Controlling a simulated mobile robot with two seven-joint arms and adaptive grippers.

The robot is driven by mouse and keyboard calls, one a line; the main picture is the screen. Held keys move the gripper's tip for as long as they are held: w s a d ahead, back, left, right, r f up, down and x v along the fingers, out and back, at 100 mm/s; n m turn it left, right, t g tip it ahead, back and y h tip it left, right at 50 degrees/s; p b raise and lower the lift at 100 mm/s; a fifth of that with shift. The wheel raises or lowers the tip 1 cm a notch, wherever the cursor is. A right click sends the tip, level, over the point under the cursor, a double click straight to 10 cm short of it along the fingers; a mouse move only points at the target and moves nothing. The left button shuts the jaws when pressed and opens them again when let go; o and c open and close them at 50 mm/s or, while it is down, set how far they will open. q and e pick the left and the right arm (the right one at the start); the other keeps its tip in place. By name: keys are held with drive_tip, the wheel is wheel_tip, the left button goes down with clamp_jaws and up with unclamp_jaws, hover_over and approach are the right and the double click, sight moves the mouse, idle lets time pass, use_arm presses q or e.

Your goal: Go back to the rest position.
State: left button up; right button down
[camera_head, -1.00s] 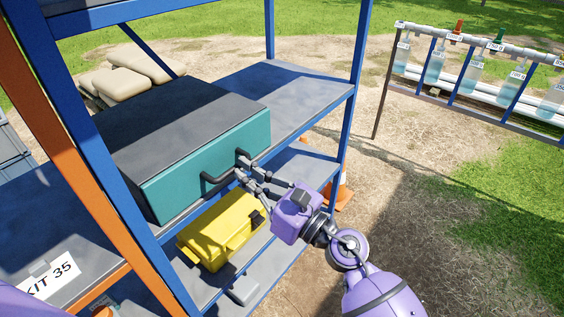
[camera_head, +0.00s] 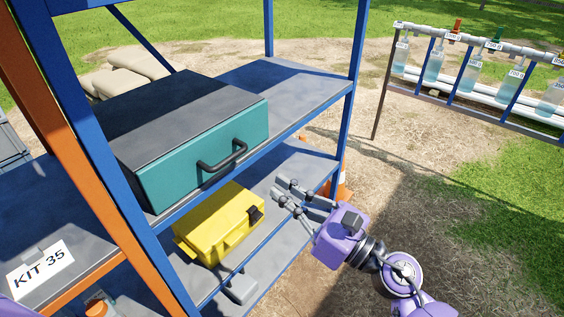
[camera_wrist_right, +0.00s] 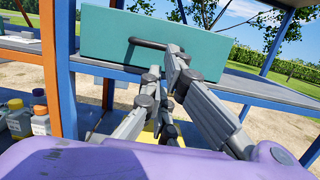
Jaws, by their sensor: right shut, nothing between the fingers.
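My right gripper (camera_head: 280,188) is shut and empty, in front of the blue-framed shelf unit. It is to the right of the teal-fronted case (camera_head: 205,155) and apart from its black handle (camera_head: 222,158) in the head view. In the right wrist view the gripper (camera_wrist_right: 162,62) shows with the handle (camera_wrist_right: 148,43) just behind the fingertips. My left gripper is not in view.
A yellow case (camera_head: 215,225) sits on the shelf below. Blue posts (camera_head: 350,110) and an orange post (camera_head: 62,130) frame the shelves. Sample bottles (camera_head: 470,75) hang on a rack at right. Open ground (camera_head: 420,150) lies between. An orange cone (camera_head: 344,190) stands behind the shelf.

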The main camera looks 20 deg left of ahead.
drive_tip(key=v, duration=0.3)
drive_tip(key=shift+s+d, duration=0.15)
drive_tip(key=shift+d, duration=0.15)
